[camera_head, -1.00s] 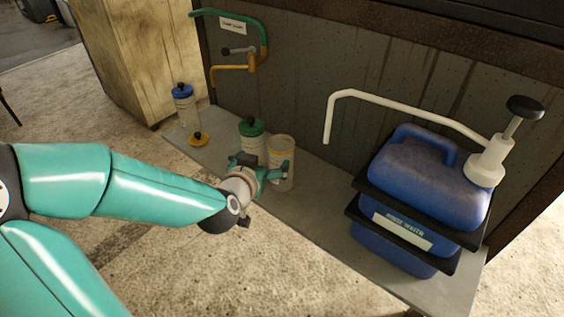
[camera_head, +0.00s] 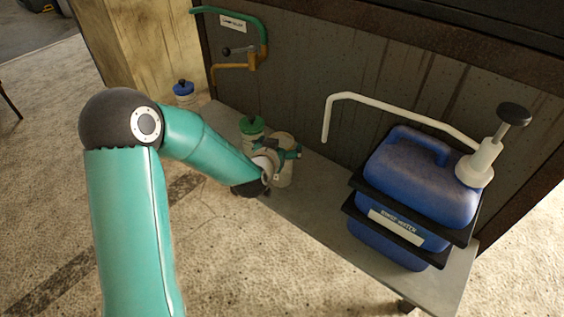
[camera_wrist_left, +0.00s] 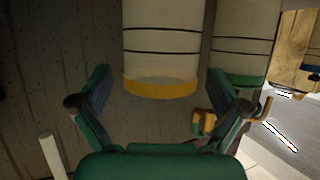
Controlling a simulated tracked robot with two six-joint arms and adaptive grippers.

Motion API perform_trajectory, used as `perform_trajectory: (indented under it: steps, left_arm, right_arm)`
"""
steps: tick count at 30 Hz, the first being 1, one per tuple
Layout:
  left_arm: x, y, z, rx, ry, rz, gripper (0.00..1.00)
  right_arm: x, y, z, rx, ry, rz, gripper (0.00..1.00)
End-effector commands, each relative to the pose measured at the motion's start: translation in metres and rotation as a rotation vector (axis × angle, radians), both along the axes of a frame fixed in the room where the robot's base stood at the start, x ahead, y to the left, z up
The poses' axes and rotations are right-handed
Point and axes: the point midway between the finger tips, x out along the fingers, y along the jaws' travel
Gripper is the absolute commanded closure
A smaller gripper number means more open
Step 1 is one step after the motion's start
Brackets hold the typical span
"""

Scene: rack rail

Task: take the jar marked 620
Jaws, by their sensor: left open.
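A cream jar (camera_head: 283,175) stands on the grey shelf, partly behind my left gripper. In the left wrist view it shows as a pale cylinder with dark lines and a yellow band (camera_wrist_left: 160,88). A green-lidded jar (camera_head: 252,128) stands just left of it; its pale body and green band (camera_wrist_left: 238,78) show at the right of the wrist view. A blue-lidded jar (camera_head: 184,92) stands farther left. No number is readable on any jar. My left gripper (camera_head: 289,153) is open at the cream jar's upper part, its fingers (camera_wrist_left: 158,72) spread either side in the wrist picture; contact is unclear.
A blue rinse-water canister (camera_head: 425,180) with a pump sits in a black holder at the right. A white pipe (camera_head: 400,105) arches behind. Green and orange pipes (camera_head: 262,35) are on the back wall. The shelf (camera_head: 315,215) is bare between jar and canister.

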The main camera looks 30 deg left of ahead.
Motion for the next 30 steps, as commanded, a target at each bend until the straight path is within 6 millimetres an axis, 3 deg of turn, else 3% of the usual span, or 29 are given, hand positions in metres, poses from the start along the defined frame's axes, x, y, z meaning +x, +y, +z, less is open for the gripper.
perform_trajectory:
  steps: [4, 11, 26, 30]
  left_arm:
    - [0.0115, 0.0043, -0.0047, 0.0, 0.0, 0.0, 0.01]
    - [0.0123, 0.0047, -0.0052, 0.0, 0.0, 0.0, 0.01]
    - [0.0119, 0.005, -0.0051, 0.0, 0.0, 0.001, 0.85]
    - [0.0119, 0.0051, -0.0047, 0.001, -0.002, 0.001, 0.88]
  right_arm:
    - [0.0, 0.0, 0.0023, 0.0, 0.0, 0.0, 0.52]
    - [-0.0001, 0.0001, 0.0019, 0.0, 0.0, 0.0, 0.52]
    - [-0.0001, 0.0001, 0.0019, 0.0, 0.0, 0.0, 0.52]
    - [-0.0001, 0.0001, 0.0019, 0.0, 0.0, 0.0, 0.52]
